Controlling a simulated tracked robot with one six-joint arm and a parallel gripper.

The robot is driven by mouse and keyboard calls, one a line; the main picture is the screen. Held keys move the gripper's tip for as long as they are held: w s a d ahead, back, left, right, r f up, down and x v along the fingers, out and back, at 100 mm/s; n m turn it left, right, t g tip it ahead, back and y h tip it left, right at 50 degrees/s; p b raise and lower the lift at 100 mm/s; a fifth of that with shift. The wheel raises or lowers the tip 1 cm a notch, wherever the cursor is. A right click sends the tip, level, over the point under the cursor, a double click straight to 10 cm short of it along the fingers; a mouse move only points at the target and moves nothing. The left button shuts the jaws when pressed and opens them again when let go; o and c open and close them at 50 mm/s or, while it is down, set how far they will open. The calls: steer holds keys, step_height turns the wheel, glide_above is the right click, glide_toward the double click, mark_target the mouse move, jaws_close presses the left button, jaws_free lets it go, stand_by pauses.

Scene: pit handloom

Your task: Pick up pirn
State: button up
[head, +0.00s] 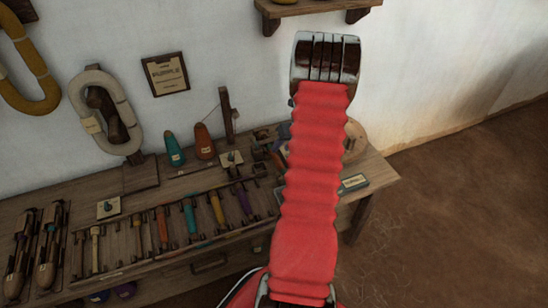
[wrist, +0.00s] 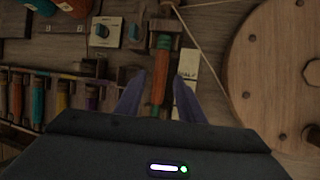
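In the wrist view my gripper (wrist: 159,98) is open, its two dark purplish fingers apart. A slim orange-brown pirn (wrist: 160,78) with a greenish band near its top end lies between the fingers in the picture, with gaps on both sides. Its lower end is hidden behind my gripper body, and I cannot tell how far below the fingertips it is. In the head view my red arm covers this spot, and my gripper does not show. More pirns, among them an orange one (head: 217,207) and a teal one (head: 190,217), lie in a row in a rack on the bench.
A round wooden wheel (wrist: 284,60) stands close right of the fingers in the wrist view, with a thin cord beside it. A pale card (wrist: 188,66) lies by the pirn. Teal (head: 174,149) and dark orange (head: 204,142) cones stand at the back of the bench (head: 75,195).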

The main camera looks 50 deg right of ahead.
mark_target(277, 156)
steer(key=shift+x, duration=0.95)
steer(key=shift+f, duration=0.1)
steer(key=shift+x, duration=2.45)
steer(key=shift+s, duration=0.1)
steer(key=shift+f, duration=0.3)
jaws_close()
